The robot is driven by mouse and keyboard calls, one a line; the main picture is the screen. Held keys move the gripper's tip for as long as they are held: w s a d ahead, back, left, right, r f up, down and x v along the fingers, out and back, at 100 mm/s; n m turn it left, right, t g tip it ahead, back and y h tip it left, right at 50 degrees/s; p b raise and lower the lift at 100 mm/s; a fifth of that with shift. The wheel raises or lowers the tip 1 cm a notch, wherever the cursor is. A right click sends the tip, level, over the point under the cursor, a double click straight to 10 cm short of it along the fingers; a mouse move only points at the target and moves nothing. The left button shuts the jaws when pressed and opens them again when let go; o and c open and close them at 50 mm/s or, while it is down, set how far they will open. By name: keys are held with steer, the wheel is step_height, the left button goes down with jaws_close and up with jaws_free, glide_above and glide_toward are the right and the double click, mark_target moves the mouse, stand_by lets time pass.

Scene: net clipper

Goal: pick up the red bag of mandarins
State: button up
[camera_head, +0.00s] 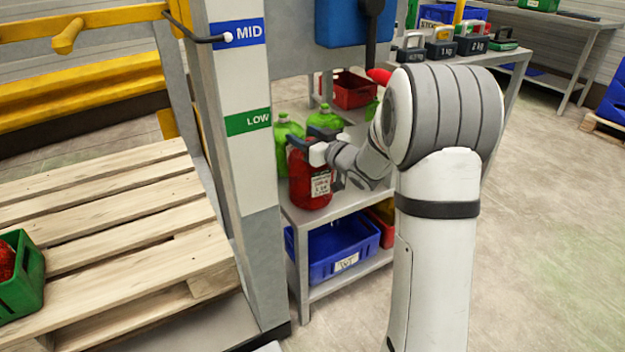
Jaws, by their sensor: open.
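A red net-like bundle (6,262) sits in a green crate (22,290) at the far left, cut off by the picture edge; it may be the bag of mandarins. A rounded red item (310,185) with a white label stands on the upper shelf of a grey rack; I cannot tell whether it is a bag or a jug. My gripper (307,147) is at the top of this red item in the picture, pointing left. It is open, its fingers small and partly hidden. I cannot tell whether it touches the item.
Green bottles (287,132) stand just behind the red item. A blue bin (342,247) is on the lower shelf. A grey post (245,170) with MID and LOW signs separates the rack from a wooden pallet (110,230).

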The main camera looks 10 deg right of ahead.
jaws_close()
stand_by(0.5)
steer(key=shift+r, duration=0.1)
